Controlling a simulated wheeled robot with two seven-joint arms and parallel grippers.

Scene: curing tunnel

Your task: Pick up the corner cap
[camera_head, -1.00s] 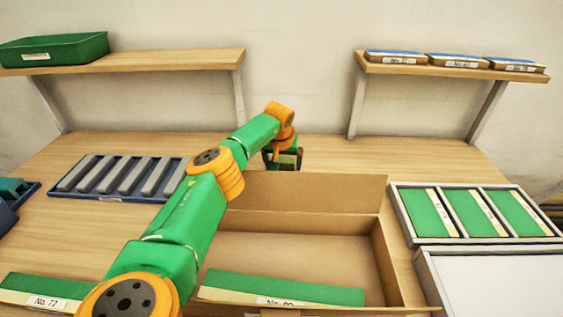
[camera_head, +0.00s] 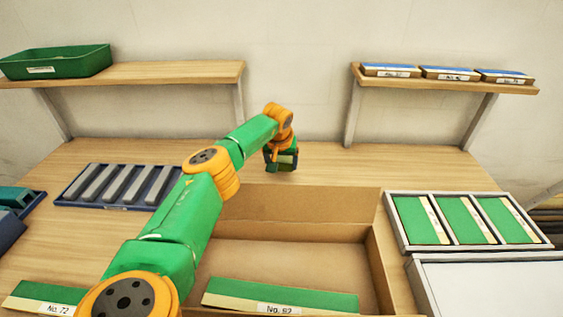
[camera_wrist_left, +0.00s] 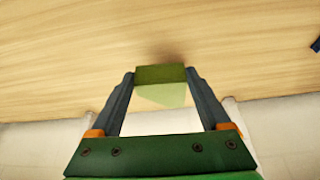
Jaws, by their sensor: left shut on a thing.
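The corner cap (camera_wrist_left: 160,74) is a small green piece, darker olive on one face and paler on the other. In the left wrist view it sits between the two dark fingertips of my left gripper (camera_wrist_left: 160,80), which is shut on it. In the head view my left gripper (camera_head: 281,165) is above the back of the table, behind the open cardboard box. The cap is small there and mostly hidden by the fingers. My right gripper is not in view.
An open cardboard box (camera_head: 300,201) holds a green piece (camera_head: 285,294) at its front. A blue tray of grey bars (camera_head: 70,199) lies at left, a grey tray of green panels (camera_head: 398,238) at right. Shelves (camera_head: 170,72) (camera_head: 440,80) are above. The table behind the box is clear.

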